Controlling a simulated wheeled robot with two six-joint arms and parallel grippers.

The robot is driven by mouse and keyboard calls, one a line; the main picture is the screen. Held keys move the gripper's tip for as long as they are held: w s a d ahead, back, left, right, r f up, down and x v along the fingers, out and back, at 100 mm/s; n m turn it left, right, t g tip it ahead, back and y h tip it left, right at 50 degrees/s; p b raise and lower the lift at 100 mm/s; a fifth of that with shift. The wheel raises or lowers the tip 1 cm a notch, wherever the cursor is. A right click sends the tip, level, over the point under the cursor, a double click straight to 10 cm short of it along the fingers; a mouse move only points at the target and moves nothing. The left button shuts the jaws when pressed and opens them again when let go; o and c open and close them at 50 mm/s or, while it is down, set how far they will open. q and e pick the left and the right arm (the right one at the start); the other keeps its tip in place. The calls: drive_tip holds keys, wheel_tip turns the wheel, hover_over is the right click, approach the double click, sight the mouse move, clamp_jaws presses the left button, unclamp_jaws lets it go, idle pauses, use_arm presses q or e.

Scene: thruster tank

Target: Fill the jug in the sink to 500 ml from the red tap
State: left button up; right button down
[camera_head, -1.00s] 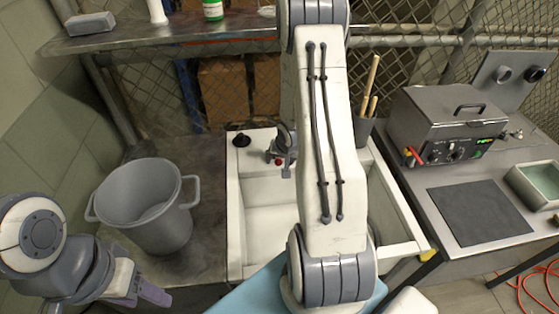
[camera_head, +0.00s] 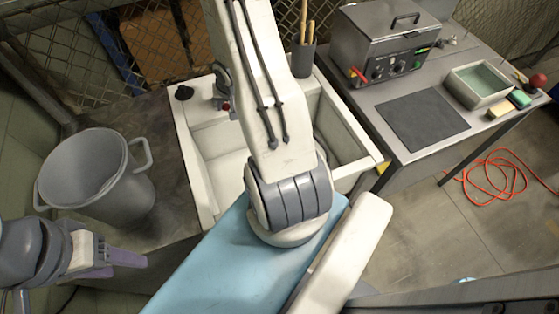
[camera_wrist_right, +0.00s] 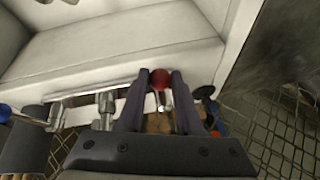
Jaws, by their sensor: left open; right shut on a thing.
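The white sink (camera_head: 200,165) is in the middle of the head view, partly covered by my right arm. At its back edge a small red tap knob (camera_head: 226,106) shows beside grey fittings. In the right wrist view my right gripper (camera_wrist_right: 160,88) has its fingers on both sides of the round red tap knob (camera_wrist_right: 160,79), shut on it. A blue knob (camera_wrist_right: 5,113) is at the left edge there. I cannot make out the jug; my arm hides part of the sink. My left gripper (camera_head: 118,264) is open and empty, low at the left, in front of the grey bucket.
The large grey bucket (camera_head: 88,178) stands on the dark counter left of the sink. A holder with wooden sticks (camera_head: 303,60) is behind the sink. The right table carries a metal box (camera_head: 385,45), a dark mat (camera_head: 422,118) and a tray (camera_head: 481,84). An orange cable lies on the floor.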

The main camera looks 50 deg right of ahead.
drive_tip(key=shift+w+a+b, duration=0.65)
drive_tip(key=shift+w+a, duration=1)
drive_tip(key=shift+w+a, duration=0.25)
drive_tip(key=shift+w, duration=0.4)
drive_tip(key=shift+w+a, duration=0.3)
drive_tip(key=shift+w, duration=0.4)
drive_tip(key=shift+w+a, duration=0.25)
drive_tip(key=shift+w, duration=0.4)
drive_tip(key=shift+s+a+f, duration=0.15)
idle(1.2)
